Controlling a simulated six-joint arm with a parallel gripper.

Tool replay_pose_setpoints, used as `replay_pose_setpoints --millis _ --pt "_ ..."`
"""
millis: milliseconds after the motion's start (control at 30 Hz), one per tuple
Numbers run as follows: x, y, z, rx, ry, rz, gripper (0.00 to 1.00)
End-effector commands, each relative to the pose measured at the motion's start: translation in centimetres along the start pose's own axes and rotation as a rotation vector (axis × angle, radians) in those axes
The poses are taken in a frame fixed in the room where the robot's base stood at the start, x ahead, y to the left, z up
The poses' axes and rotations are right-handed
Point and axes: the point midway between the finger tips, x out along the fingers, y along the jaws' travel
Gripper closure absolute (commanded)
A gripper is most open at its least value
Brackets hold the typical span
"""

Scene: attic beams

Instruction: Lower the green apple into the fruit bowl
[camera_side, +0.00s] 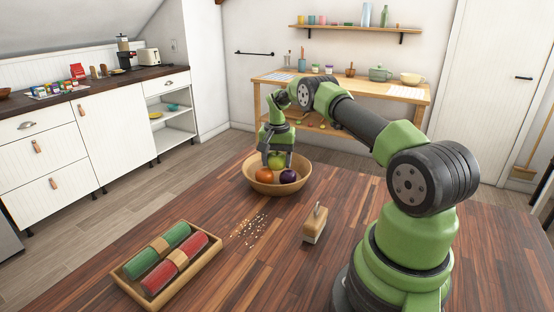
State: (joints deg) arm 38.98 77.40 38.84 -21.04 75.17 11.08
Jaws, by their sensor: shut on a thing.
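The wooden fruit bowl (263,187) stands on the dark wooden table, near its far edge. The green apple (277,162) is at the bowl, between the fingers of my gripper (277,160), which is shut on it from above. An orange fruit (264,175) and a dark purple fruit (289,176) lie in the bowl in front of the apple. They partly hide the apple's lower side, so I cannot tell whether it touches them or the bowl.
A wooden tray (124,279) with a green and a red roll lies front left. Small pale crumbs (248,231) are scattered in the middle of the table. A wooden block with a metal top (315,226) stands right of them. The table left of the bowl is clear.

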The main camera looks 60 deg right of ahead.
Motion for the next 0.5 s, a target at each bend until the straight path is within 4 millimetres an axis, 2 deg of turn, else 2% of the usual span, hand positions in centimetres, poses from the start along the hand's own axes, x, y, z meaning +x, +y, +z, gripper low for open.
replay_pose_setpoints --millis 33,133,167,400,500 --pt "-0.02 -0.01 0.00 0.000 0.000 0.000 0.38" --pt "-0.02 -0.01 0.00 0.000 0.000 0.000 0.15" --pt "-0.02 -0.01 0.00 0.000 0.000 0.000 0.13" --pt "-0.05 0.00 0.00 0.000 0.000 0.000 0.13" --pt "-0.64 -0.02 -0.04 0.000 0.002 -0.001 0.13"
